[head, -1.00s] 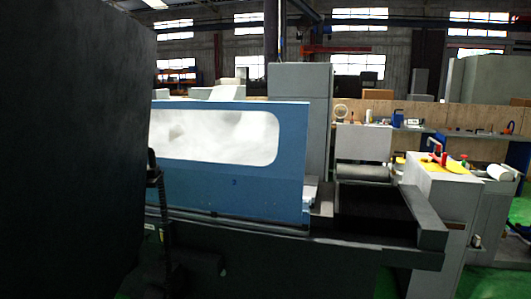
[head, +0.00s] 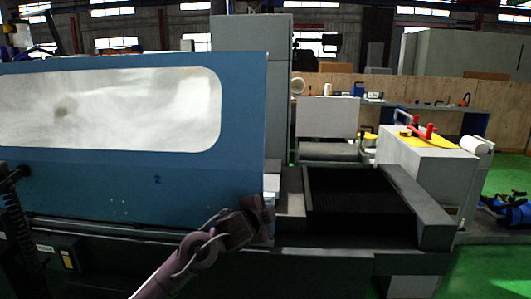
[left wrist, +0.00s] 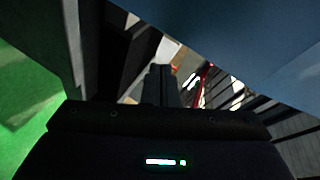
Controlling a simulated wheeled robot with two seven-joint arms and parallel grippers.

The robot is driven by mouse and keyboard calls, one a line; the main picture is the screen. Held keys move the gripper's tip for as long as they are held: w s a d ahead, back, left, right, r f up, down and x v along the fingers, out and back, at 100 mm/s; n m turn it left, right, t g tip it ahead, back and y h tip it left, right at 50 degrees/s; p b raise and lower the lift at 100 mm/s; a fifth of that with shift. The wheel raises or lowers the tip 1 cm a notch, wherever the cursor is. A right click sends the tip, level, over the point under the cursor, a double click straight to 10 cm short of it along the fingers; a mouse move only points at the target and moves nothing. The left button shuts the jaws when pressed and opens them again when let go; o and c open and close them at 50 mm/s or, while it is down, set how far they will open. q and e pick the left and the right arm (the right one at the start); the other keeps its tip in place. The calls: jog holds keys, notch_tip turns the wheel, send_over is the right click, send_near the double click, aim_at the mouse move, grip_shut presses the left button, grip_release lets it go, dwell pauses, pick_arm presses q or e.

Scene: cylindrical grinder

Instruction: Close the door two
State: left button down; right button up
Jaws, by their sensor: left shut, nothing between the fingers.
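Door two is the blue panel (head: 130,185) with a long clear window and a small "2" on it. It fills the left half of the head view, and its right edge stands near the middle. My left gripper (head: 263,205) is at the door's lower right corner. Whether it touches the door is unclear. In the left wrist view its fingers (left wrist: 162,82) are together with nothing between them, and a blue surface (left wrist: 240,40), likely the door, fills the upper right. My right gripper is not in view.
Right of the door lies a dark ribbed bed (head: 355,195) with a grey rail (head: 415,205). A grey cabinet (head: 425,165) with yellow and red items on top stands farther right. A black cable-like part (head: 15,215) hangs at the far left.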

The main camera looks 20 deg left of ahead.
pick_arm(q)
notch_tip(320, 180, up, 19)
jog(key=s+m+t, duration=0.3)
jog(key=m, duration=0.2)
jog(key=w+d+p, duration=0.1)
jog(key=w+d, duration=0.1)
jog(key=w, duration=0.9)
jog(key=shift+h, duration=0.3)
jog(key=a, duration=0.1)
jog(key=s+a+p, duration=0.1)
jog(key=a, duration=0.2)
jog(key=shift+s+a, duration=0.25)
jog(key=shift+s, duration=0.1)
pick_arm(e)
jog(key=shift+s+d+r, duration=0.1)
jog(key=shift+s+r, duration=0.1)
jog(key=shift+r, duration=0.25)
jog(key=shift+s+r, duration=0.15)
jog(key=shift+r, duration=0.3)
